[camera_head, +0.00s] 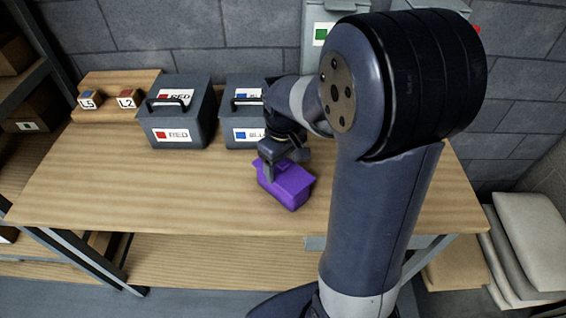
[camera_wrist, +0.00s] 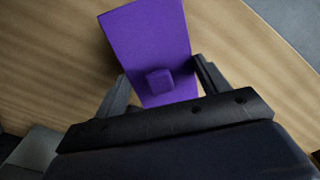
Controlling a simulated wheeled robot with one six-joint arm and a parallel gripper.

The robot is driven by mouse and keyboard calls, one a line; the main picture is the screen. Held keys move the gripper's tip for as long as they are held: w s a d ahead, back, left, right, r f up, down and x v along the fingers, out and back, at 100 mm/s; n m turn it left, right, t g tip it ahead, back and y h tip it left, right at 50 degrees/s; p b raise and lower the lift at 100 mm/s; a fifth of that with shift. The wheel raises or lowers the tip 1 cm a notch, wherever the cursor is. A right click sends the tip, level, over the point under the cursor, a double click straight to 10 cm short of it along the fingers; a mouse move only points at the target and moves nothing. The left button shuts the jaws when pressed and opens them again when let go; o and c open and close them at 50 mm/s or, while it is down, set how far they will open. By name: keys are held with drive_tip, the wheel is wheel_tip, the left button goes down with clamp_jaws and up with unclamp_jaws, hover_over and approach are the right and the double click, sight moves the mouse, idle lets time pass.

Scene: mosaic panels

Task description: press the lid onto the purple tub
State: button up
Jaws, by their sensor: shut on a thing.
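The purple tub (camera_head: 291,203) stands on the wooden table, right of the table's middle. A purple lid (camera_head: 293,178) lies over its top; I cannot tell whether it sits flush all round. In the wrist view the flat lid (camera_wrist: 148,38) with a small square knob (camera_wrist: 160,80) reaches forward between my two fingers. In the wrist view the tub's walls are hidden beneath the lid.
Two grey boxes with handles, one labelled RED (camera_head: 176,115) and one labelled BLUE (camera_head: 240,112), stand at the back. Left of them a wooden stand (camera_head: 110,88) holds two small labelled blocks. The table (camera_head: 140,190) left of the tub is clear.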

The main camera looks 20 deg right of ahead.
drive_tip(key=shift+f, duration=0.3)
idle(0.4)
drive_tip(key=o, duration=1)
drive_tip(key=shift+o, duration=0.6)
drive_tip(key=shift+r, duration=0.1)
drive_tip(key=shift+r+p, duration=2.85)
drive_tip(key=shift+r, duration=0.65)
drive_tip(key=shift+c, duration=0.4)
clamp_jaws()
